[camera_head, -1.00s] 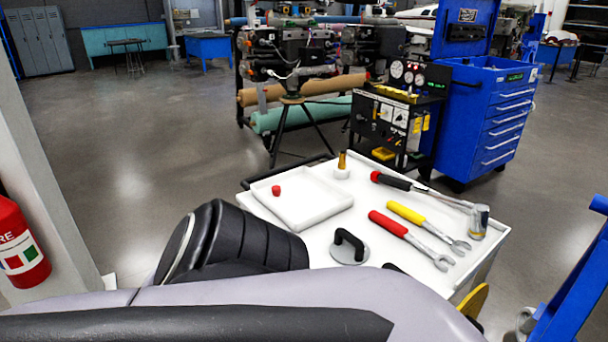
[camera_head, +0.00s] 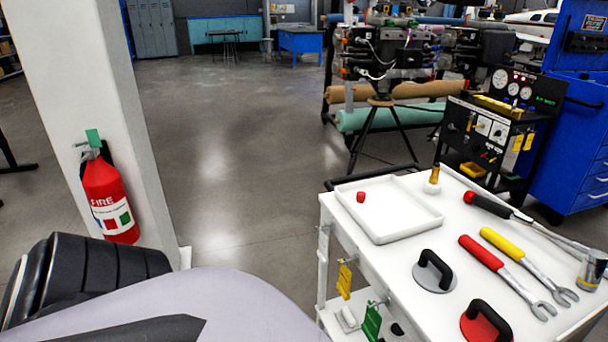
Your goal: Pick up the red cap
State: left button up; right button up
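The small red cap (camera_head: 361,197) sits in the back left part of a shallow white tray (camera_head: 408,234). The tray lies on the left part of the white cart top (camera_head: 377,266). Part of my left arm, black and pale grey, fills the lower left of the head view, away from the cart. No gripper fingers show in this view, so neither gripper's state can be seen.
A fire extinguisher (camera_head: 108,198) hangs on a white pillar (camera_head: 95,60). Floor left of the cart is clear.

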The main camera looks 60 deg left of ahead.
aim_at(360, 196)
jog(key=u, duration=1.45)
jog(key=z, duration=3.05)
jog(key=u, duration=2.75)
